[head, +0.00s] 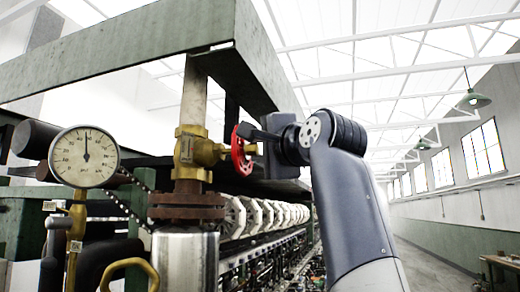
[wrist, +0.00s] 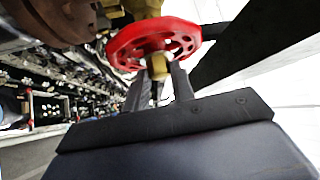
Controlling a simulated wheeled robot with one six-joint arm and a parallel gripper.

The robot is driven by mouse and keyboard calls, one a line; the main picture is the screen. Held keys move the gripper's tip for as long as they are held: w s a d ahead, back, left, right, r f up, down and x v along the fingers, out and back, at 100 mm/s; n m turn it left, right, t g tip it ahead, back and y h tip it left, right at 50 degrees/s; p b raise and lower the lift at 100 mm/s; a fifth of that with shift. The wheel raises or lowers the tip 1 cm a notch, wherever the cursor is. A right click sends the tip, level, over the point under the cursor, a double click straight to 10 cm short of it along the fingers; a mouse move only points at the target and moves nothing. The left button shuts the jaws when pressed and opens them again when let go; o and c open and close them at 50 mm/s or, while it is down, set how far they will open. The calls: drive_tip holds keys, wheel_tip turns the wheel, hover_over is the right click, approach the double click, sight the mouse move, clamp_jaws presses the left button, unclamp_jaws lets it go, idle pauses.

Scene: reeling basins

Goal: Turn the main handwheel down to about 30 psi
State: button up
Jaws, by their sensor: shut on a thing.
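The red main handwheel (head: 239,150) sits on the right side of a brass valve (head: 192,152) on a vertical pipe. It also shows in the wrist view (wrist: 124,46), with its brass centre between my fingers. My gripper (head: 250,134) reaches it from the right and is shut on the handwheel; the fingers also show in the wrist view (wrist: 160,76). The exact contact of the fingertips is partly hidden. A round white pressure gauge (head: 84,172) stands at left. Its dark needle points almost straight up; the small numbers are hard to read.
A green steel beam frame (head: 120,55) runs above the valve and close over my gripper. A rusty flange (head: 186,206) lies below the valve. A row of pale reels (head: 262,214) runs back behind it. The aisle (head: 425,268) at right is clear.

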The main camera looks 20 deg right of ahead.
drive_tip(key=o, duration=1)
drive_tip(key=shift+b+v, duration=1.85)
drive_tip(key=shift+v, duration=3.55)
